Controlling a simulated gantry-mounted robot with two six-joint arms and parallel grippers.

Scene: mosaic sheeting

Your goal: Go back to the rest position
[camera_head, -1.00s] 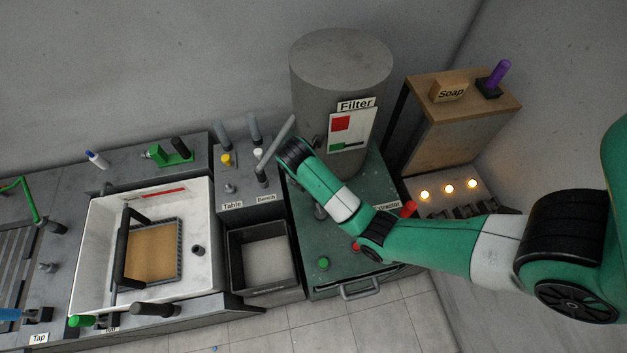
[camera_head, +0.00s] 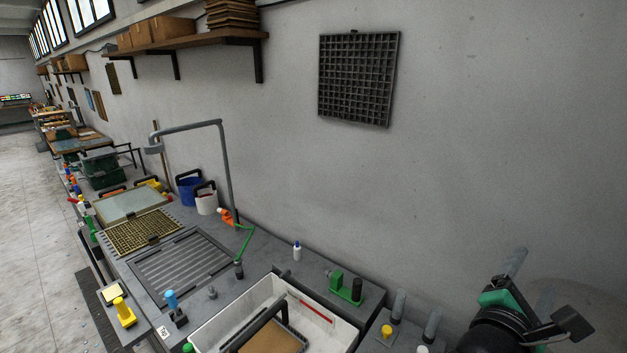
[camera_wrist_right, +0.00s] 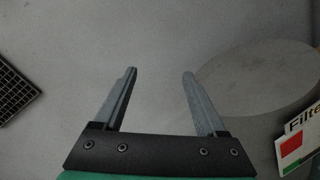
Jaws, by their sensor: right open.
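My right gripper (camera_head: 548,292) is at the lower right of the head view, raised in front of the wall near the pale filter drum (camera_head: 592,306). In the right wrist view its two grey fingers (camera_wrist_right: 160,74) are spread apart with nothing between them. The wall is behind them. The drum's round top (camera_wrist_right: 255,78) is to the right of the fingers. My left gripper is in neither view.
A white basin (camera_head: 228,318) with a framed brown panel stands at the bottom. A ribbed drain board (camera_head: 182,264), a blue bucket (camera_head: 188,190) and a bent pipe (camera_head: 226,170) stand further left. A dark grid (camera_head: 358,80) hangs on the wall.

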